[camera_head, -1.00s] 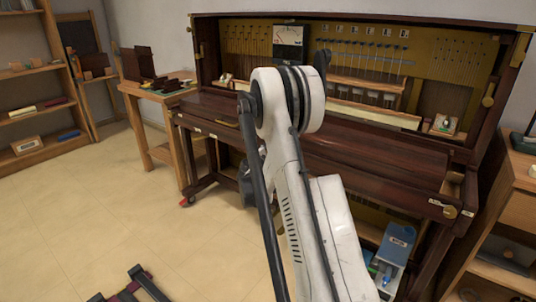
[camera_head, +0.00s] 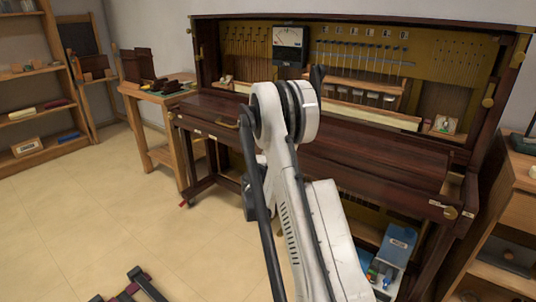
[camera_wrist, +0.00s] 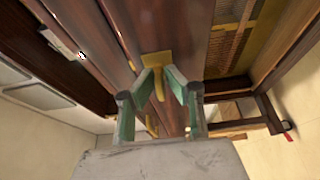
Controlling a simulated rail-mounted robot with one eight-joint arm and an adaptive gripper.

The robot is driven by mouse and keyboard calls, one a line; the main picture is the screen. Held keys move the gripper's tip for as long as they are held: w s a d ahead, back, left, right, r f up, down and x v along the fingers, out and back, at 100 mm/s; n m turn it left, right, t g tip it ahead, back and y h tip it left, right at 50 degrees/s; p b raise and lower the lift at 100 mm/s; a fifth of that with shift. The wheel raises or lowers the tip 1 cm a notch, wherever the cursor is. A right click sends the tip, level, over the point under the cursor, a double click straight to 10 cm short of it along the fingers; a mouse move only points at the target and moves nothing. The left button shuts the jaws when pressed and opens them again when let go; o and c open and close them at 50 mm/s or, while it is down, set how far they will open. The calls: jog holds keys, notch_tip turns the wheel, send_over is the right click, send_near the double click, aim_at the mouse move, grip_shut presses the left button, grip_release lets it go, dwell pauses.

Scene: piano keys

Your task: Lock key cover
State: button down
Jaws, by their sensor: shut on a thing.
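The piano's dark wooden key cover (camera_head: 380,150) lies flat across the front of the open upright piano, behind my white arm in the head view. In the wrist view a brass fitting (camera_wrist: 155,60) sits on the edge of the dark wood. My gripper (camera_wrist: 157,95) has its green-padded fingers closed in around the fitting's narrow brass tab, holding it. The head view hides this contact behind my arm.
A dial meter (camera_head: 289,45) stands at the piano's upper middle. A small wooden table (camera_head: 155,93) is at the left, a wooden cabinet (camera_head: 518,205) at the right. A blue box (camera_head: 398,245) sits low under the piano. Open tiled floor (camera_head: 90,210) lies front left.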

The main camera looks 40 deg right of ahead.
jog(key=c, duration=1.8)
grip_release()
jog(key=shift+c, duration=0.2)
jog(key=v, duration=1.2)
